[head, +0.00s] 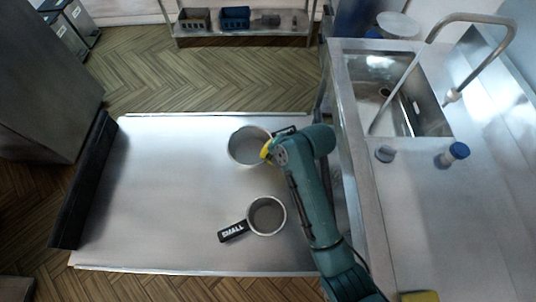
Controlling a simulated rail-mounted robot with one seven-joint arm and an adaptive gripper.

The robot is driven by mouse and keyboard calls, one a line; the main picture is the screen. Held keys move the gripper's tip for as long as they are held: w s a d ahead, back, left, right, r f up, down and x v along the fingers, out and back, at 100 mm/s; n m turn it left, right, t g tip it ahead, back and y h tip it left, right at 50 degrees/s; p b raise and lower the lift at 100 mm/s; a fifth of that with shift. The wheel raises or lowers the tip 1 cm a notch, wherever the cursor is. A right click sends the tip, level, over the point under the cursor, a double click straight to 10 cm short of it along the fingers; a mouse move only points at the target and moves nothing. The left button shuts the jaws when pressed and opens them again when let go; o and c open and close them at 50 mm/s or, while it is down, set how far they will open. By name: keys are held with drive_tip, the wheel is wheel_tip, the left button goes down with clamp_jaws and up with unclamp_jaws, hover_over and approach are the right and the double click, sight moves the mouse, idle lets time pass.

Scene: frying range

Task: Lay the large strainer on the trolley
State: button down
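The large strainer (234,147), a round pale metal vessel, shows over the far right part of the trolley (160,190). A dark piece that looks like its handle (284,131) sticks out to the right, mostly behind my arm. I cannot tell whether the strainer rests on the trolley or is held just above it. My gripper (267,151) is at the strainer's right rim; only a yellow part shows clearly. My arm hides the fingers, so their opening and any grip are unclear.
A smaller strainer (267,229) with a black handle marked SMALL (233,231) stands on the trolley nearer me. The trolley's left half is clear. A steel counter (410,210) with a sink (385,90) and tap (480,18) is at the right.

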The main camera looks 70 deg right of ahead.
drive_tip(key=c, duration=1.2)
unclamp_jaws()
drive_tip(key=shift+c, duration=0.2)
drive_tip(key=v, duration=1.2)
drive_tip(key=shift+p, duration=0.45)
